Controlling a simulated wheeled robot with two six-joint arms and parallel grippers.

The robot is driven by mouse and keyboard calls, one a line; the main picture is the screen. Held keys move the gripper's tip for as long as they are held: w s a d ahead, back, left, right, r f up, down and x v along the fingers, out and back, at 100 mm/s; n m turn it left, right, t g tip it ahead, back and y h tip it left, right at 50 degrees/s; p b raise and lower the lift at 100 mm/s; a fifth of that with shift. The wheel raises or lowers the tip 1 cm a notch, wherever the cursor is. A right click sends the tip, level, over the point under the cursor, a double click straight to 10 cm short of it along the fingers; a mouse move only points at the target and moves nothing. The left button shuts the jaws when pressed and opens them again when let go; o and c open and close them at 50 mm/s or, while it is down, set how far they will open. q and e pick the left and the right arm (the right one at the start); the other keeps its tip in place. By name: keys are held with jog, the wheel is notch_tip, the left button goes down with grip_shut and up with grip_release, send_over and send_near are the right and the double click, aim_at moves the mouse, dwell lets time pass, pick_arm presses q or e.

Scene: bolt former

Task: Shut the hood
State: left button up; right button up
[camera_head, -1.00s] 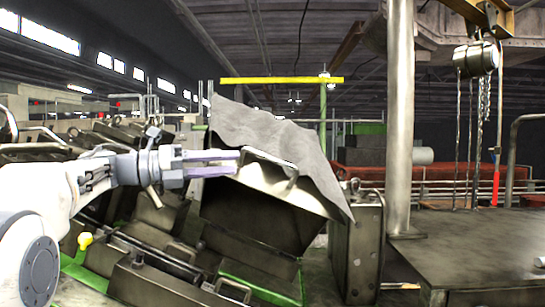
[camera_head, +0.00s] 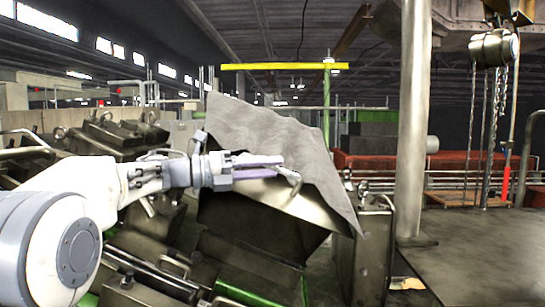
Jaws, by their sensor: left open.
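The hood (camera_head: 280,139) is a raised grey metal cover with a crumpled-looking top, tilted up over a dark opening in the machine. A bar handle (camera_head: 293,180) sits on its front edge. My left gripper (camera_head: 280,166) comes in from the left with its fingers pointing right, in front of the hood's front edge and close to the handle. Its fingers are open; whether they touch the handle I cannot tell. My right gripper does not show.
A grey metal block (camera_head: 367,250) stands right of the hood, with a tall post (camera_head: 412,120) behind it. Dark machine parts (camera_head: 110,135) fill the left side. A chain hoist (camera_head: 494,48) hangs at the upper right. Floor at the right looks clear.

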pick_arm(q)
jog(key=shift+w+d+f, duration=0.1)
jog(key=shift+w+d, duration=0.15)
jog(key=shift+d, duration=0.4)
grip_shut()
dwell(1.0)
